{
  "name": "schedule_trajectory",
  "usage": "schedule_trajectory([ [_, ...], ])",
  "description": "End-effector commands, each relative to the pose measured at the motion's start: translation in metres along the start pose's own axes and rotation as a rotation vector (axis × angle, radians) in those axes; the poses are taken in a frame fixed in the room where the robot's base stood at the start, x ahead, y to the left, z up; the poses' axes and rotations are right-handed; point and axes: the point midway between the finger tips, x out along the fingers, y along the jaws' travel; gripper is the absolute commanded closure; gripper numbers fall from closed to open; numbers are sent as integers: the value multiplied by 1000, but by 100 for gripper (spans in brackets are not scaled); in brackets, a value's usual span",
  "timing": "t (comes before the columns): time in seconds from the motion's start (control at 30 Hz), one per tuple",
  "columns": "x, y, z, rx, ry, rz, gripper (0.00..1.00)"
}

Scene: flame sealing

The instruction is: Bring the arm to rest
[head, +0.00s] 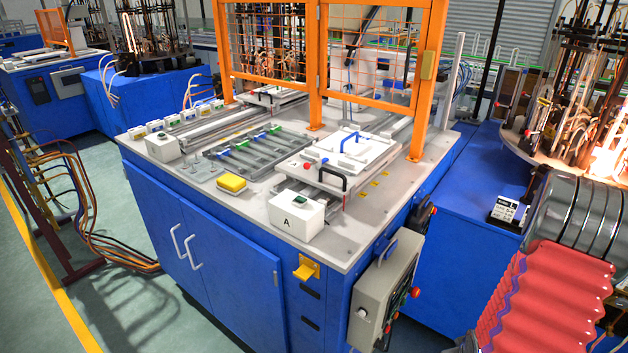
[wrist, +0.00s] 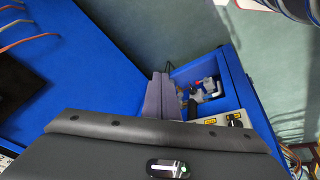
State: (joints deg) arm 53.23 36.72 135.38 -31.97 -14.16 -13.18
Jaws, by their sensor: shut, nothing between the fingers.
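My gripper (wrist: 160,88) shows in the wrist view as two grey-purple fingers side by side beyond a dark grey housing. The fingers are shut and nothing shows between them. Past them is the floor, with a blue surface on the left and an open blue box (wrist: 237,85) on the right. They look apart from both. In the head view I cannot make out my gripper.
In the head view a blue workbench (head: 220,262) carries white fixtures, a yellow block (head: 232,184) and an orange mesh guard (head: 312,60). A grey control box (head: 385,293) juts from its side. A red ribbed cover (head: 548,298) fills the lower right.

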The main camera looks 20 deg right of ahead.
Motion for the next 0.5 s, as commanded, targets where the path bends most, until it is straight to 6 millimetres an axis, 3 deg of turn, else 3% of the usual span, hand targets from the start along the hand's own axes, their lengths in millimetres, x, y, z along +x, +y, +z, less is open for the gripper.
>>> schedule_trajectory([
  [0.23, -52, -8, -10, 72, -130, 29, 100],
  [0.5, -111, -31, -24, 139, -219, 42, 100],
])
